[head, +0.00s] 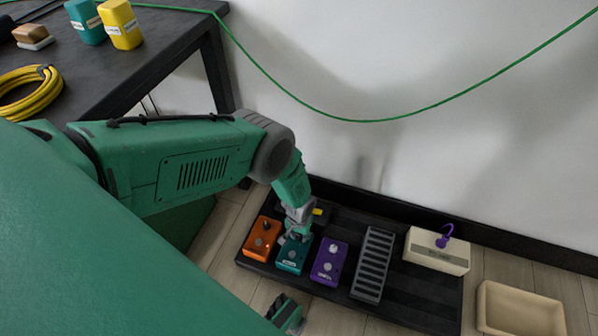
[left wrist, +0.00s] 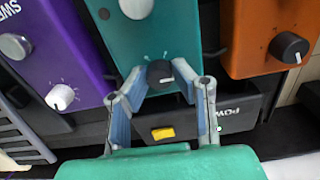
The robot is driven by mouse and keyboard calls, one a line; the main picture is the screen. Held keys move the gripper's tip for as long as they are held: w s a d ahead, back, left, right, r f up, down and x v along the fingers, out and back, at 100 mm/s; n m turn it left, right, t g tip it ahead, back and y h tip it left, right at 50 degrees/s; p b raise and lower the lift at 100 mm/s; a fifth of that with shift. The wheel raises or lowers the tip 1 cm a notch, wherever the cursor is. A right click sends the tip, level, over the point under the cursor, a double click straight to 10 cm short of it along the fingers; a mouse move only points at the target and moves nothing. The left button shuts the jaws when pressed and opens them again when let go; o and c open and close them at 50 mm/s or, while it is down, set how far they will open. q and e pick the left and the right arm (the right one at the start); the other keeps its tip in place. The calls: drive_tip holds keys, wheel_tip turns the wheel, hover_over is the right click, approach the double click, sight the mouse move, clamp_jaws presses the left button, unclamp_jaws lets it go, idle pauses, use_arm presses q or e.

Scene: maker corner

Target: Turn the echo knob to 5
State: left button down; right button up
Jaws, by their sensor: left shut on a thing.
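A teal pedal (head: 292,256) stands on the black pedal board between an orange pedal and a purple one; its label is too small to read. In the left wrist view, a dark knob (left wrist: 160,73) with a white pointer mark sits at the near end of the teal pedal (left wrist: 155,35). My left gripper (head: 296,236) reaches down over this pedal. In the left wrist view, its fingertips (left wrist: 162,76) are shut on the dark knob, one on each side. The pointer mark shows between them, toward the right.
The orange pedal (head: 262,239) and purple pedal (head: 329,262) flank the teal one closely. A power box with a yellow switch (left wrist: 163,132) lies just behind. A grey ribbed pedal (head: 372,265), a cream box (head: 437,251) and a tan tray (head: 520,312) stand to the right.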

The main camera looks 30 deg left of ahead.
use_arm(q)
drive_tip(key=m, duration=0.8)
drive_tip(key=shift+m, duration=0.4)
drive_tip(key=m, duration=0.4)
drive_tip(key=shift+m, duration=2.2)
drive_tip(key=shift+w, duration=0.1)
drive_tip(key=c, duration=1.4)
unclamp_jaws()
drive_tip(key=shift+o, duration=0.2)
